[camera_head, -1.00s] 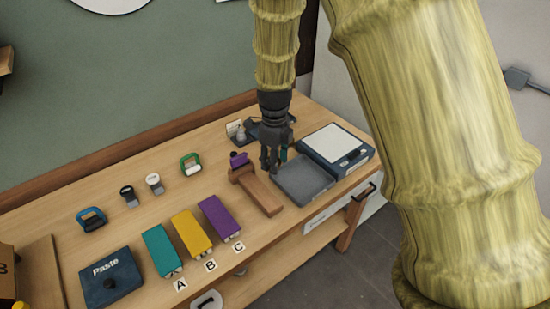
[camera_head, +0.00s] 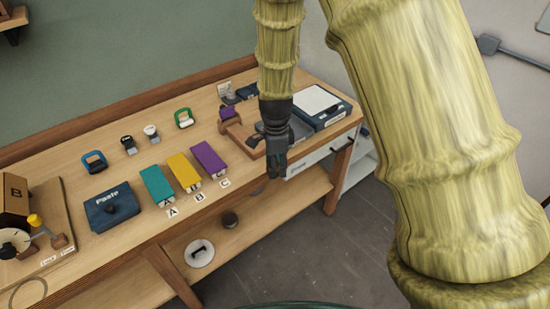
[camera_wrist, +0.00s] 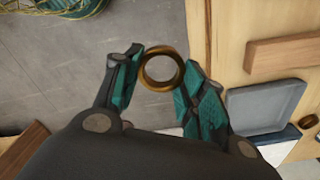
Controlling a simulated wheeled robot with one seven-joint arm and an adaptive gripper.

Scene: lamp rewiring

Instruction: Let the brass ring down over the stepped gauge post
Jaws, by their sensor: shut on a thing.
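The brass ring (camera_wrist: 162,88) is between the teal-padded fingers of my gripper (camera_wrist: 160,70) in the wrist view, held near the fingertips with its round opening facing the camera. In the head view my gripper (camera_head: 275,164) hangs at the bench's front edge, right of the purple block; the ring cannot be made out there. In the wrist view, grey floor shows around and through the ring. I cannot clearly identify the stepped gauge post in either view.
The wooden bench (camera_head: 122,148) carries teal (camera_head: 157,186), yellow (camera_head: 184,171) and purple (camera_head: 209,158) blocks, and a dark Paste box (camera_head: 111,207). A white-topped device (camera_head: 316,101) stands at the right end. Floor (camera_head: 297,235) in front is open; a lower shelf (camera_head: 252,222) runs below.

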